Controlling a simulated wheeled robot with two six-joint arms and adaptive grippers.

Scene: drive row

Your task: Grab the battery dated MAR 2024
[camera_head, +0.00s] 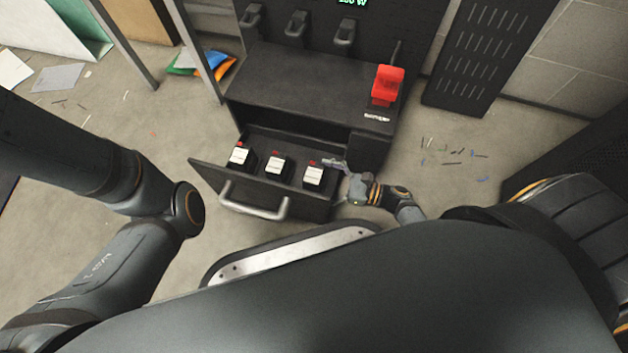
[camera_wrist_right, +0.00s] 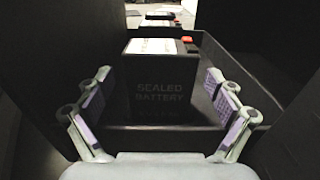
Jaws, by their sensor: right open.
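Three black batteries with white top labels and red terminals sit in a row in the open drawer: the left battery (camera_head: 240,156), the middle battery (camera_head: 277,165) and the right battery (camera_head: 314,176). The label dates are too small to read, so I cannot tell which is MAR 2024. My right gripper (camera_head: 333,163) is open at the drawer's right end, beside the right battery. My left gripper is out of view.
The drawer (camera_head: 205,172) has a metal handle (camera_head: 255,205) in front and dark walls around the batteries. A black bench (camera_head: 300,90) above it carries a red device (camera_head: 387,85). Colourful packets (camera_head: 203,64) lie on the floor at the back left. Scraps litter the floor at right.

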